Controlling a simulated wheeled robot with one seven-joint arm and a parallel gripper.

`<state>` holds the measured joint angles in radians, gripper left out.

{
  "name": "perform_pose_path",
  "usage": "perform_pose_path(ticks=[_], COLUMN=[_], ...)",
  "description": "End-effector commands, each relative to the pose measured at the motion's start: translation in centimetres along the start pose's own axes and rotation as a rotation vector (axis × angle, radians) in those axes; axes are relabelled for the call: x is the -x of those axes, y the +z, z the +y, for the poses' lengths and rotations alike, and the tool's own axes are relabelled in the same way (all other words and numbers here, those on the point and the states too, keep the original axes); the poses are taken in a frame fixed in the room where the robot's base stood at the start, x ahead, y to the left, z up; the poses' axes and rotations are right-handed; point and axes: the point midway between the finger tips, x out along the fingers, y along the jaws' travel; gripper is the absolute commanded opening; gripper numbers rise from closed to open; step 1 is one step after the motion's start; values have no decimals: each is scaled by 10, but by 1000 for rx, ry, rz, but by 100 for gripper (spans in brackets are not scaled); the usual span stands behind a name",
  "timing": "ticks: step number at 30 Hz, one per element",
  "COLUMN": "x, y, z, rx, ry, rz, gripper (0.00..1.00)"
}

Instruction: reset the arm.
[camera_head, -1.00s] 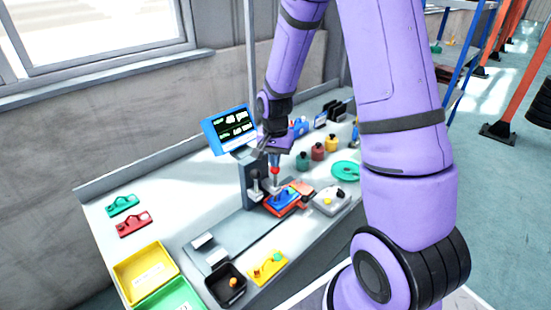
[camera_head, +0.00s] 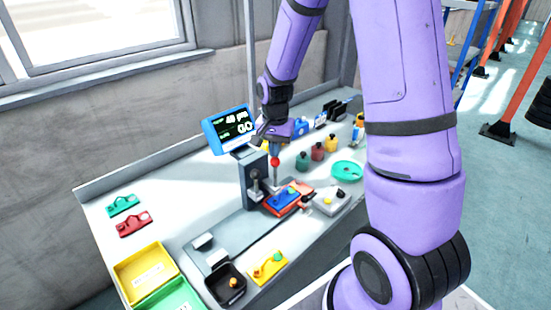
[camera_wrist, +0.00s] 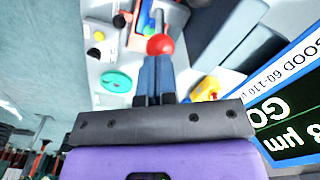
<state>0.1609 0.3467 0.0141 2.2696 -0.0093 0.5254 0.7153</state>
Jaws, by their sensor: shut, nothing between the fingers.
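My purple arm reaches over the workbench from the right in the head view. My gripper (camera_head: 272,146) is above the grey press-like gauge stand (camera_head: 256,180), just above its red ball knob (camera_head: 275,162). In the wrist view my gripper (camera_wrist: 157,62) shows two dark fingers closed together, their tips by the red ball (camera_wrist: 160,45). Nothing is held between them. I cannot tell whether the tips touch the ball. A blue part (camera_head: 284,197) with a red base sits under the gauge.
The blue-framed screen (camera_head: 231,128) reads GO and stands close beside my gripper. Yellow (camera_head: 142,272) and green trays stand at the front left. Red, green and yellow weights (camera_head: 317,152) and a teal dish (camera_head: 347,170) lie to the right.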

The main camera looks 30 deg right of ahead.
Motion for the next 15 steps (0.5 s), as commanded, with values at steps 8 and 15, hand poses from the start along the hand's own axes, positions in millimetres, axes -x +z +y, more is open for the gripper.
perform_pose_path(ticks=[8,15], x=[18,18], y=[0,0], z=[0,0], rx=[1,1], ry=[0,0], rz=[0,0], gripper=[0,0])
